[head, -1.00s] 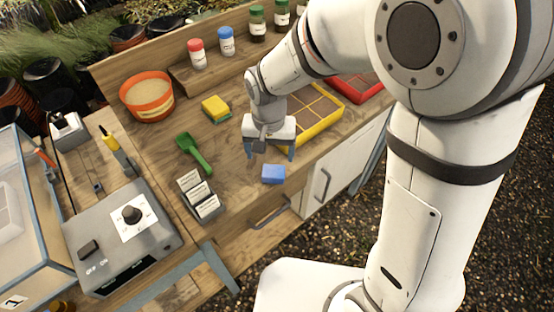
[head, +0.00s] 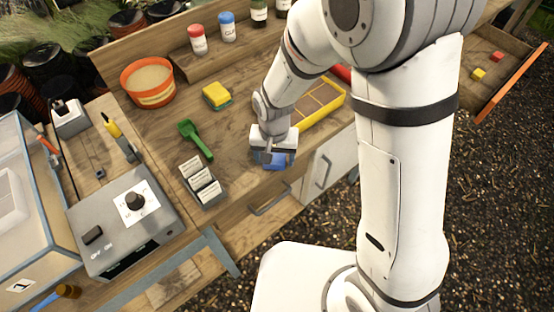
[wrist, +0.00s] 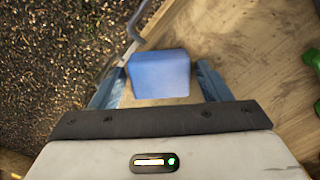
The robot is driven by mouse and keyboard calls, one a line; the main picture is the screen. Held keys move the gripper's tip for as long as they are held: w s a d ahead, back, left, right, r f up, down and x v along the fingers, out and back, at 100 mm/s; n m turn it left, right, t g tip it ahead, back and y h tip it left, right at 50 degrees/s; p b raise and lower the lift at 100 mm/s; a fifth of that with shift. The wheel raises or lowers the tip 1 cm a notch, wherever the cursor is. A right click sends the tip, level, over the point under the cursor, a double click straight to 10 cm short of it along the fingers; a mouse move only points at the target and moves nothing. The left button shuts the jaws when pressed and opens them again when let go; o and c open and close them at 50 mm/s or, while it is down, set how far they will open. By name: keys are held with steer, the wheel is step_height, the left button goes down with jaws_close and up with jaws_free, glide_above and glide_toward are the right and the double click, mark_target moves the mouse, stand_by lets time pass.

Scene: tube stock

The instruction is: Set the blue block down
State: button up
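The blue block (head: 276,163) rests on the wooden bench top (head: 235,182) close to its front edge. In the head view my gripper (head: 274,160) is lowered over the block and partly hides it. In the wrist view the blue block (wrist: 159,74) sits between the two blue-grey fingers of my gripper (wrist: 160,88). The fingers are spread, one on each side, with narrow gaps between them and the block. I see no clear grip on it.
A yellow divided tray (head: 322,108) lies right of my gripper. A green scoop (head: 195,138), a label holder (head: 200,184) and a sponge (head: 216,96) are to the left. An open drawer (head: 497,70) at far right holds small red and yellow blocks.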

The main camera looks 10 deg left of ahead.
steer(key=c, duration=0.9)
